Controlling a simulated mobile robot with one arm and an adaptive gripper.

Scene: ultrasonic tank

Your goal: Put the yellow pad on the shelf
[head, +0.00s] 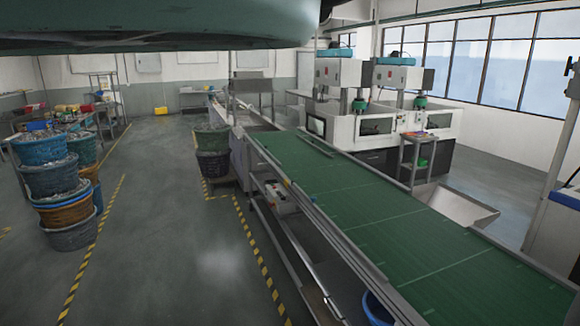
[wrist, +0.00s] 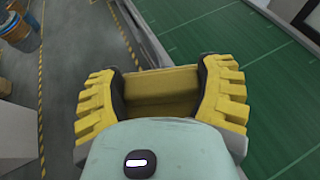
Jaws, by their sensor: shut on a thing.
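My gripper (wrist: 161,100) has two yellow, ridged fingers and shows only in the wrist view. It is shut on the yellow pad (wrist: 160,84), a dull yellow block spanning the gap between the fingers. The pad is held above the floor beside the green conveyor. In the head view neither the pad nor the gripper shows. A metal rack with shelves (head: 104,88) stands at the back left, and a lower shelf (head: 290,238) runs under the conveyor; I cannot tell which is the task's shelf.
The green conveyor (head: 370,215) crosses the right side. Stacked tubs (head: 62,235) stand at the left, and dark bins (head: 212,165) stand beside the conveyor's far end. Yellow-black lines mark the floor, with open floor (head: 165,235) between them. White machines (head: 370,130) stand behind the conveyor.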

